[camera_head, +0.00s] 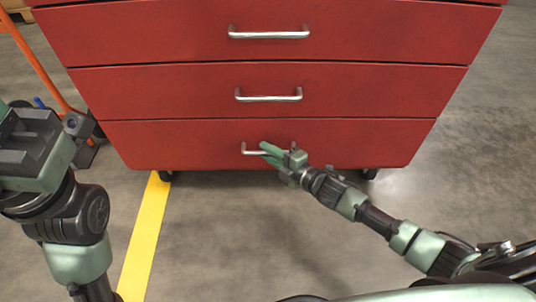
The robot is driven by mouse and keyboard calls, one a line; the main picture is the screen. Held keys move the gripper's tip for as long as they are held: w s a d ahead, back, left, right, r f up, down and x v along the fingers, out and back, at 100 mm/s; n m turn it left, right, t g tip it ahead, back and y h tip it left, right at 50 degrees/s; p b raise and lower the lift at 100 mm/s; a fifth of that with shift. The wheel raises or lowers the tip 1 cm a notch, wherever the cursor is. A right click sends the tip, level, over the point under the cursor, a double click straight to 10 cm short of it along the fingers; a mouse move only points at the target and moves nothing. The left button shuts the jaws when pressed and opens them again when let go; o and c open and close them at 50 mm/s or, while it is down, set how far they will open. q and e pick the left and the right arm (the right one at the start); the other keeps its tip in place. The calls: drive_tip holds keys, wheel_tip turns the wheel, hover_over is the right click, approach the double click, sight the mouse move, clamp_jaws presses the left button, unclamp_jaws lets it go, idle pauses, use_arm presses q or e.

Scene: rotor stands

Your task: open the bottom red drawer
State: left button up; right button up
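The bottom red drawer (190,142) is the lowest of the red cabinet's drawers and sits flush with the front. Its metal handle (248,151) shows at its left end; the rest is partly hidden by my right gripper. My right gripper (268,153) has its green fingers at this handle, reaching in from the lower right. I cannot tell whether the fingers are closed on the bar. My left arm stands at the left edge, away from the drawer, and its fingertips do not show.
Two more closed drawers with handles, the middle one (268,96) and the upper one (268,33), are above. Casters (165,176) carry the cabinet. A yellow floor stripe (146,235) and an orange pole (38,62) are at left. The floor before the cabinet is clear.

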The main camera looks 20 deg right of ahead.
clamp_jaws()
idle(1.5)
